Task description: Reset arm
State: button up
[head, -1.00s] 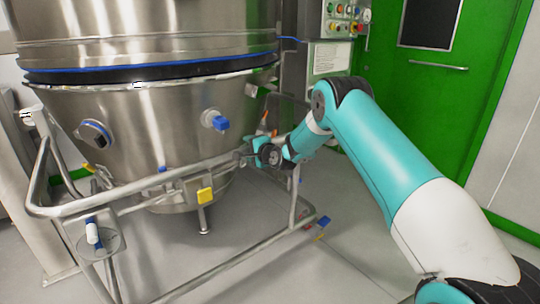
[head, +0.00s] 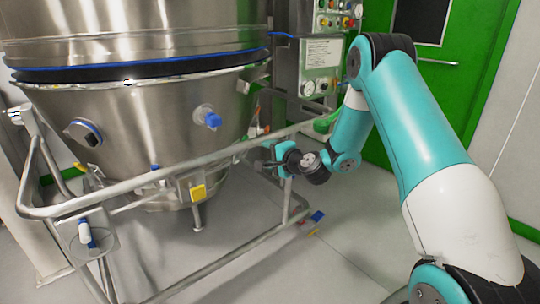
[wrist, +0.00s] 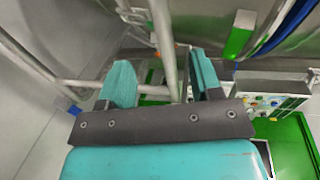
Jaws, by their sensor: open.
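My teal arm reaches in from the right in the head view, bent at a raised elbow. My gripper (head: 268,160) is by the right end of the steel trolley rail (head: 150,178), in front of the steel granulator bowl (head: 135,135). In the wrist view my gripper (wrist: 160,85) has its two teal fingers spread wide. A steel tube (wrist: 164,45) shows between and beyond the fingers. I see nothing held. Whether the fingers touch the rail cannot be told.
A yellow tag (head: 198,191) hangs on the trolley frame. A control panel (head: 322,60) with gauges and buttons stands behind, beside a green door (head: 460,85). The grey floor (head: 340,255) right of the trolley is clear.

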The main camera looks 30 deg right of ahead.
jog(key=shift+a, duration=0.1)
jog(key=s+a+r+n+g+y, duration=0.35)
jog(key=s+a+r+n, duration=0.2)
jog(key=a, duration=0.45)
jog(key=s+a+r+n+g+y, duration=0.3)
jog(key=s+a+r+n+g, duration=0.15)
jog(key=a+n, duration=0.35)
jog(key=s+a+r+n+g+h, duration=0.15)
jog(key=s+n+g, duration=0.3)
jog(key=s, duration=1.05)
jog(key=s+a+r+n+g+h, duration=0.1)
jog(key=s+a+n+g+h, duration=0.35)
jog(key=s, duration=0.95)
notch_tip(320, 180, up, 24)
jog(key=d+t+y+p, duration=0.1)
jog(key=p, duration=2.3)
jog(key=shift+d+r+n+t, duration=0.15)
jog(key=shift+d+n+t, duration=0.2)
jog(key=shift+n, duration=0.1)
